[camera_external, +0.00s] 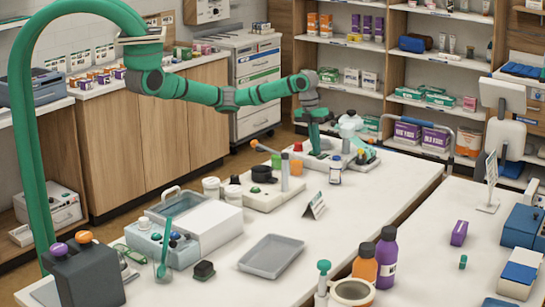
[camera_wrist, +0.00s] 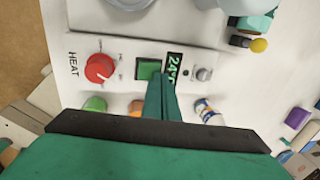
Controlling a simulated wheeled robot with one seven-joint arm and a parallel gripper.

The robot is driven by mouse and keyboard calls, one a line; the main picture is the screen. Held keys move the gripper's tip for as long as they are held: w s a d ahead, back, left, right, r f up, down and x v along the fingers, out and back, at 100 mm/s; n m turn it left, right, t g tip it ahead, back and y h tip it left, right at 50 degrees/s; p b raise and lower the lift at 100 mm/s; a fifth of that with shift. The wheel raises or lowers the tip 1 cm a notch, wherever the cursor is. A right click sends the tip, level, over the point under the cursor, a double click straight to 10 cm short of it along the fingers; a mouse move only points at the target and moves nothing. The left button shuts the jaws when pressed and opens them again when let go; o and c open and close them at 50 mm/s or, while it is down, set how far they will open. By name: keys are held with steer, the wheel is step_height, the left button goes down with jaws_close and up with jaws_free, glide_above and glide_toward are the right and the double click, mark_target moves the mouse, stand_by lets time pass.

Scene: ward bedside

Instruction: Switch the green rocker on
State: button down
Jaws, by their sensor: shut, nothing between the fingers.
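The green rocker (camera_wrist: 149,68) is a square switch in a dark frame on a pale control panel (camera_wrist: 120,52), seen in the wrist view. In the external view my gripper (camera_external: 317,151) points down over the heater unit at the table's far end; the rocker is hidden there.
A small silver knob (camera_wrist: 204,74) is at the panel's right. A small bottle (camera_external: 335,172) stands close to the gripper.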

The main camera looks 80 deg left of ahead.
steer(key=shift+s+a+f, duration=0.1)
steer(key=shift+s+a, duration=0.05)
steer(key=shift+s, duration=0.05)
steer(key=shift+s+a, duration=0.45)
steer(key=shift+r, duration=0.25)
step_height(320, 180, up, 14)
steer(key=s+a, duration=0.2)
steer(key=shift+f, duration=0.2)
steer(key=shift+w, duration=0.1)
stand_by(0.3)
steer(key=shift+w+r, duration=0.15)
steer(key=shift+w, duration=0.75)
